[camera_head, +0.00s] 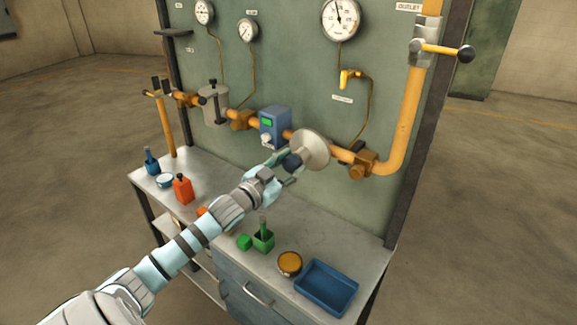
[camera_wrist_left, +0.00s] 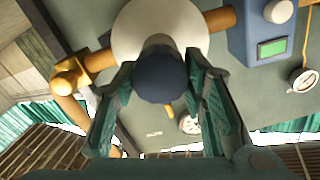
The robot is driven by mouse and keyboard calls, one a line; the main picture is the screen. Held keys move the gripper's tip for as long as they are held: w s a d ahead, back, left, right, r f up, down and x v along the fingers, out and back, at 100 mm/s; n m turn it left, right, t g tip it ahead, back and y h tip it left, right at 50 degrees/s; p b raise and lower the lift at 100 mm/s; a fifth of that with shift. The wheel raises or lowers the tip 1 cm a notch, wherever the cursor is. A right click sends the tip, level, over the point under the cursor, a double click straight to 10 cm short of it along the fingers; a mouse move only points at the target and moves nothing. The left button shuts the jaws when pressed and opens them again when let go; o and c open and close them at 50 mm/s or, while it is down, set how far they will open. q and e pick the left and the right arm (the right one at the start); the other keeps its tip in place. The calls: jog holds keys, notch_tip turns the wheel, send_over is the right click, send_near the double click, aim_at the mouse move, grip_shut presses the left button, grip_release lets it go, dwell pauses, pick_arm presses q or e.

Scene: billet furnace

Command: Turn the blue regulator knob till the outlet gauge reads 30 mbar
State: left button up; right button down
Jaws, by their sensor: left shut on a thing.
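The blue regulator knob (camera_wrist_left: 160,77) is dark blue and round, on the front of the pale disc-shaped regulator body (camera_head: 312,149) in the orange pipe. My left gripper (camera_head: 287,163) is shut on the knob, with one finger on either side of it. In the left wrist view my left gripper (camera_wrist_left: 160,88) shows the knob between its fingers. The outlet gauge (camera_head: 341,18) is a white dial at the top right, its needle pointing nearly straight up; its numbers are too small to read. My right gripper is not in view.
A blue box with a green display (camera_head: 273,125) sits left of the regulator. A yellow-handled valve (camera_head: 440,50) is at the upper right. The bench holds a blue tray (camera_head: 326,288), an amber-topped tin (camera_head: 289,263), a green pot (camera_head: 263,241) and a red bottle (camera_head: 183,190).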

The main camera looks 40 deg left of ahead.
aim_at(289, 158)
pick_arm(q)
jog(key=shift+m, duration=0.9)
jog(key=o, duration=1.2)
jog(key=shift+w+f, duration=0.1)
jog(key=shift+c, duration=0.2)
notch_tip(289, 158, up, 10)
jog(key=shift+r, duration=0.1)
